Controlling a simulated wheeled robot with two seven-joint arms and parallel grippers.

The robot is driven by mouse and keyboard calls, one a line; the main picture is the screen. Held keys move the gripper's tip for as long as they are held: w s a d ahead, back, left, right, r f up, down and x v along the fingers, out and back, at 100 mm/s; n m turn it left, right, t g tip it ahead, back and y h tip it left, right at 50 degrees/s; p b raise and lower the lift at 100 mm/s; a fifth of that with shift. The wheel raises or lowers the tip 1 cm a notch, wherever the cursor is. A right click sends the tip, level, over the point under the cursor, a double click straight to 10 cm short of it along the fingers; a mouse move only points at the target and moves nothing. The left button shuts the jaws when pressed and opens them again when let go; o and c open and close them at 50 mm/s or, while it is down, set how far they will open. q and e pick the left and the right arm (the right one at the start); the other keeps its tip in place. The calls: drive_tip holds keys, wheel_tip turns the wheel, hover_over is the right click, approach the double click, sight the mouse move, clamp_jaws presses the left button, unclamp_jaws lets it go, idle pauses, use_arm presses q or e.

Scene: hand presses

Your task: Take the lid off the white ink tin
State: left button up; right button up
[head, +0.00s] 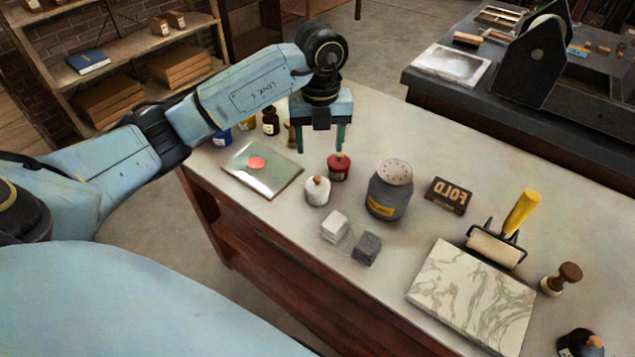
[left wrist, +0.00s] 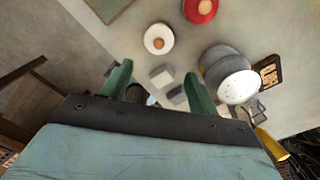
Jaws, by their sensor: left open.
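The white ink tin (head: 317,192) stands upright on the table with its lid on. The lid carries a small brown knob, and the tin also shows in the left wrist view (left wrist: 159,38). A similar red tin (head: 339,168) stands just behind it to the right, and in the left wrist view (left wrist: 200,10) at the top edge. My left gripper (head: 320,150) is open and empty, its fingers pointing down, above the table near the two tins. In the left wrist view its fingers (left wrist: 156,78) are apart, with the white tin beyond them. My right gripper is not in view.
A grey shaker jar (head: 387,192) stands right of the tins, two small blocks (head: 350,236) in front. A glass slab (head: 262,170) lies left. Small bottles (head: 270,121) stand behind it. A FOLD sign (head: 448,195), yellow-handled roller (head: 498,243) and marble slab (head: 473,295) lie right.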

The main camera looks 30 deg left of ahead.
use_arm(q)
hover_over(317, 178)
drive_tip(key=f, duration=0.6)
drive_tip(key=shift+d, duration=0.4)
drive_tip(key=f, duration=0.3)
drive_tip(key=f+b, duration=0.1)
drive_tip(key=shift+a+f, duration=0.35)
drive_tip(key=shift+f, duration=0.05)
drive_tip(key=shift+w+f, duration=0.1)
clamp_jaws()
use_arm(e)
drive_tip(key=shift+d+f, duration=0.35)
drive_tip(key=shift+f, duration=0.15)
